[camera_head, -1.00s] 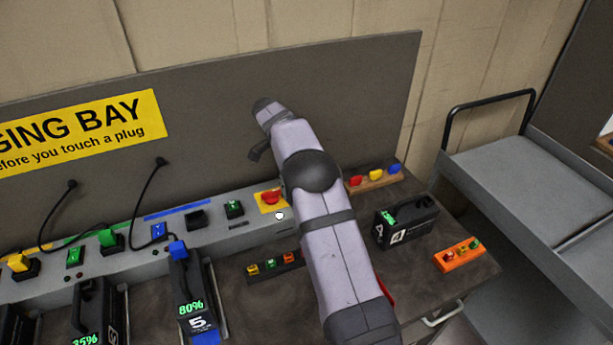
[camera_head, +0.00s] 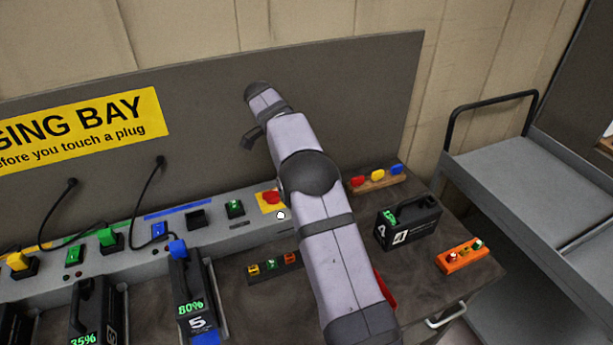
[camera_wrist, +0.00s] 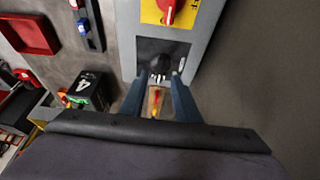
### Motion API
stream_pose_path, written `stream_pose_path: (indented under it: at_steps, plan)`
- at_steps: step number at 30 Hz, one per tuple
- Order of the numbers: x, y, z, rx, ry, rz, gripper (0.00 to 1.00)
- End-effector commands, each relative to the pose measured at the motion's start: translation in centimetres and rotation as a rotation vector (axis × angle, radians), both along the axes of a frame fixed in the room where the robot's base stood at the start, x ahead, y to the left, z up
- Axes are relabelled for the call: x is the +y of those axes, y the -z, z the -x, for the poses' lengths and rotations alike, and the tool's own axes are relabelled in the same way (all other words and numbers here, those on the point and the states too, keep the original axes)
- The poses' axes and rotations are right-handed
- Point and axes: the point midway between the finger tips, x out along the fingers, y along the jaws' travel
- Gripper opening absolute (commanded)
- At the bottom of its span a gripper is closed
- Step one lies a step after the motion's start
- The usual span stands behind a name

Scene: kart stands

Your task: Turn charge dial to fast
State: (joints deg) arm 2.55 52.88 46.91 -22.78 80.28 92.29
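The charge dial (camera_wrist: 158,66) looks like a dark round knob on a dark plate (camera_wrist: 182,48) at the end of the grey charging rail (camera_wrist: 131,50). Small white marks show beside it, too small to read. My gripper (camera_wrist: 157,76) is open in the wrist view, with one blue-grey finger on each side of the knob and its tips close to it. I cannot tell whether they touch it. In the head view my arm covers the gripper and the dial.
A red rotary switch (camera_head: 272,197) on a yellow plate sits beside the dial plate. Battery 4 (camera_head: 408,222), an orange block (camera_head: 461,256) and a wooden strip with coloured knobs (camera_head: 376,180) stand to the right. A grey backboard (camera_head: 215,105) rises behind.

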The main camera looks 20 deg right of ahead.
Motion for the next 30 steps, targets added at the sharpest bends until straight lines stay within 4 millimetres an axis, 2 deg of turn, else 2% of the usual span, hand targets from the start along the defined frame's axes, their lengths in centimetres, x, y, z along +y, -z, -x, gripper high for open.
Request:
stream_pose_path:
  at_steps: [3, 9, 25, 30]
  plan:
    - [0.6, -1.4, -0.1, -0.003, -0.001, 0.0, 0.29]
    - [1.2, -2.7, 0.0, -0.001, -0.001, -0.001, 0.29]
    - [1.2, -2.9, 0.1, 0.003, -0.007, -0.002, 0.29]
    - [1.8, -3.0, 0.8, 0.032, -0.087, -0.02, 0.29]
